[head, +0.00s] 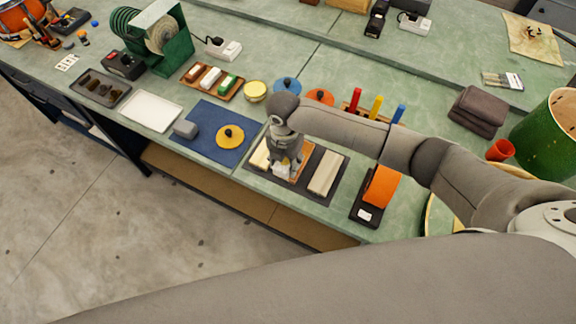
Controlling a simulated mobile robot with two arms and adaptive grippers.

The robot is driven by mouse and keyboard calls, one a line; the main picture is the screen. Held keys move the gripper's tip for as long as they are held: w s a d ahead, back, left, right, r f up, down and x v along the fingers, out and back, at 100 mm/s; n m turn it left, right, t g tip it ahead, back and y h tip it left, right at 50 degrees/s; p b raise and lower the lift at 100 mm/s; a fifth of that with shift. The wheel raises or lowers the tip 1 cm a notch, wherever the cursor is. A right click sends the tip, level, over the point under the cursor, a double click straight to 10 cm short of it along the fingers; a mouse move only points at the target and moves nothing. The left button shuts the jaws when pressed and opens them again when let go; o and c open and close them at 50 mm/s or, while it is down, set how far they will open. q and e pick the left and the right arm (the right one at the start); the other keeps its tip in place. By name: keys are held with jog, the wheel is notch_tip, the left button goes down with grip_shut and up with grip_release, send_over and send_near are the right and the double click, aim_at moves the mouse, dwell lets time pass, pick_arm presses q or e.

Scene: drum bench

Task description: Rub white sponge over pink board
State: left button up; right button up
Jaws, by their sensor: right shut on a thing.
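My right gripper (284,167) points down over the dark mat (335,197) at the bench's front edge. It is shut on a small whitish thing, probably the white sponge (281,171), mostly hidden by the fingers. Beneath it lies an orange-tan board (304,149), partly covered by the gripper; no board looks clearly pink. A cream board (325,172) lies to its right and another pale board (259,157) to its left. I cannot tell whether the sponge touches the board. My left gripper is not in view.
A blue mat (205,145) with a grey block (185,129) and yellow disc (230,134) is left. A wooden tray (237,96) holds white and green blocks. An orange-topped block (381,187) stands right. Red, yellow and blue sticks (376,107) stand behind my arm.

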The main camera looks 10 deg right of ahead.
jog(key=shift+s+r, duration=0.1)
jog(key=shift+r, duration=0.7)
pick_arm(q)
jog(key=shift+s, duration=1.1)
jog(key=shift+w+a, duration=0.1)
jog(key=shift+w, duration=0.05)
pick_arm(e)
jog(key=shift+f, duration=0.1)
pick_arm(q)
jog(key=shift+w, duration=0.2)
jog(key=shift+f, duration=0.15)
pick_arm(e)
jog(key=shift+d, duration=0.1)
